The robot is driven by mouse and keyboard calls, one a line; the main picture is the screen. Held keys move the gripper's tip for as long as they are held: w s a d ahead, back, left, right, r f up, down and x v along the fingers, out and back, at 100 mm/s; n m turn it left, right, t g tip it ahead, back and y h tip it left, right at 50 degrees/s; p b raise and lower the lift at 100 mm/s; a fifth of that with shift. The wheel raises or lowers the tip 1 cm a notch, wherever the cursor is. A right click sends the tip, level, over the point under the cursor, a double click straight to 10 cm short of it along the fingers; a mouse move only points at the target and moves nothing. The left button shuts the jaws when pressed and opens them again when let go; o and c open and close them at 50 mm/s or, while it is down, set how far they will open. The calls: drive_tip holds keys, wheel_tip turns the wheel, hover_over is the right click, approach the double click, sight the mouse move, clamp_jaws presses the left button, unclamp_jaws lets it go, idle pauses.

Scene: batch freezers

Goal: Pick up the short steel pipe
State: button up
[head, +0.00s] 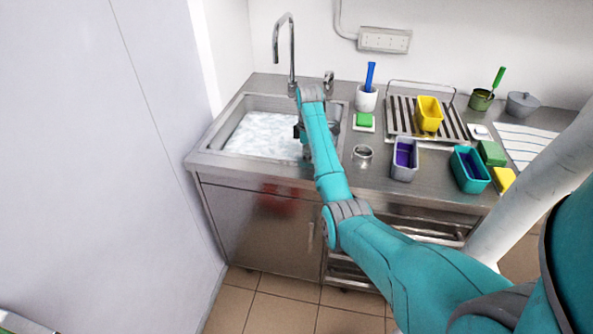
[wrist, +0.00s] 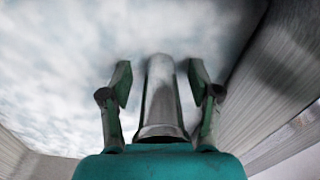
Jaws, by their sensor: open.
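My gripper (wrist: 159,72) points down over the foam-filled sink (head: 228,155), and its two fingers are apart. In the wrist view a grey, shiny steel pipe (wrist: 160,100) lies between the open fingers, with a visible gap on each side. Its near end is by the gripper's teal body; its far end is against the white foam. In the head view my arm and wrist hide most of the gripper and I cannot make out this pipe. A short round steel piece (head: 362,155) stands on the counter right of the sink.
The faucet (head: 291,50) rises behind my wrist. Right of the sink are a white cup (head: 367,98) with a blue handle, a green sponge (head: 364,120), a drying rack (head: 399,117) with a yellow tub, a grey tub (head: 404,165) and a teal tub (head: 468,172).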

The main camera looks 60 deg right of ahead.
drive_tip(key=shift+f, duration=0.1)
drive_tip(key=c, duration=1.1)
